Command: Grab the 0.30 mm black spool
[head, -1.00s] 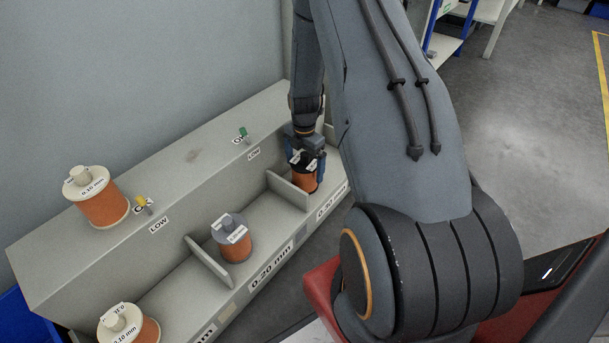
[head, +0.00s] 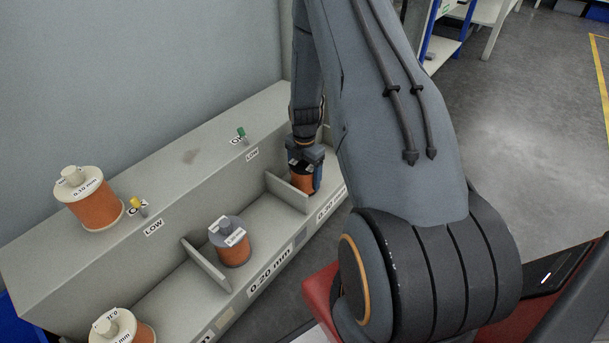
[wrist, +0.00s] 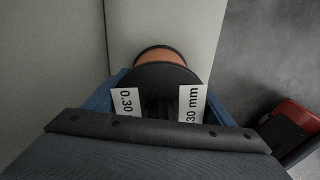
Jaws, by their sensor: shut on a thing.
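The 0.30 mm black spool (wrist: 160,78), with a black flange, copper-orange winding and white "0.30" labels, stands in the far right compartment of the grey rack. In the head view its orange winding (head: 303,184) shows below my gripper (head: 305,158). My gripper (wrist: 158,105) is above the spool with its blue fingers down on either side of the spool's top, shut on it. The knob between the fingers is mostly hidden. The spool still looks to be down in its compartment; I cannot tell whether its base touches the floor there.
A grey-topped spool (head: 231,241) stands in the 0.20 mm compartment, beyond a divider (head: 287,194). White-topped 0.10 mm spools stand on the upper ledge (head: 96,199) and at front left (head: 122,328). Green (head: 241,132) and yellow (head: 136,203) markers stand by LOW labels. A wall rises behind.

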